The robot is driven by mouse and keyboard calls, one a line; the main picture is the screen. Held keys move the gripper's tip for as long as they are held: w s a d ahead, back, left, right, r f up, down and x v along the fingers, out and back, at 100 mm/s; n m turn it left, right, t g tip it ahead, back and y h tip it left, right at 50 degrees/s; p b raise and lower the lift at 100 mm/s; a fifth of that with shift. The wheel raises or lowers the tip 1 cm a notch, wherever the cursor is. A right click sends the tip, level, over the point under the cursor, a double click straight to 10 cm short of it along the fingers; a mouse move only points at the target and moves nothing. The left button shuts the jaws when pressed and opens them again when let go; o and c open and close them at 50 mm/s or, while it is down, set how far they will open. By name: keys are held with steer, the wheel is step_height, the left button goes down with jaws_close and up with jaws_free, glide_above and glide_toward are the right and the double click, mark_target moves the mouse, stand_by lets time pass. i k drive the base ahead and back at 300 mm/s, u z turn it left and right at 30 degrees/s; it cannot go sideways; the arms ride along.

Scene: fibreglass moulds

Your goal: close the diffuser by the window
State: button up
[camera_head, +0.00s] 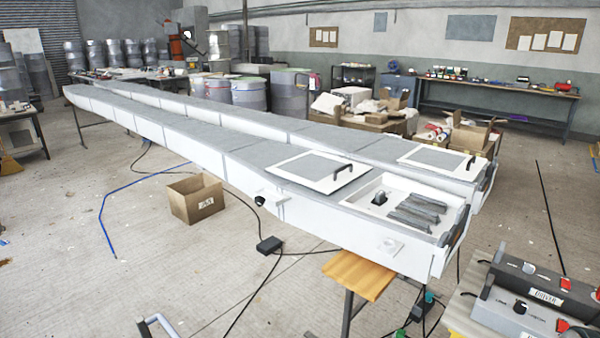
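Two long white moulds with grey tops lie side by side. The near mould (235,138) has an open compartment (440,191) at its right end, with several grey rolls (418,211) and a small black part (379,197) inside. A white lid with a grey panel (308,171) and a black handle lies on top, left of that opening. The far mould (346,142) has a similar lid (437,160) with a black handle at its right end; it appears to lie flat. No window is visible, and I cannot tell which part is the diffuser. My gripper is not in view.
A wooden stool (358,274) stands under the near mould's right end. A cardboard box (195,198) and black cables lie on the floor. A control panel (535,302) is at lower right. Boxes and a workbench (498,91) stand behind. Floor at the left front is mostly clear.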

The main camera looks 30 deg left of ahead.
mark_target(324, 172)
steer(key=u, duration=1.1)
steer(key=i, duration=2)
steer(key=u, duration=0.6)
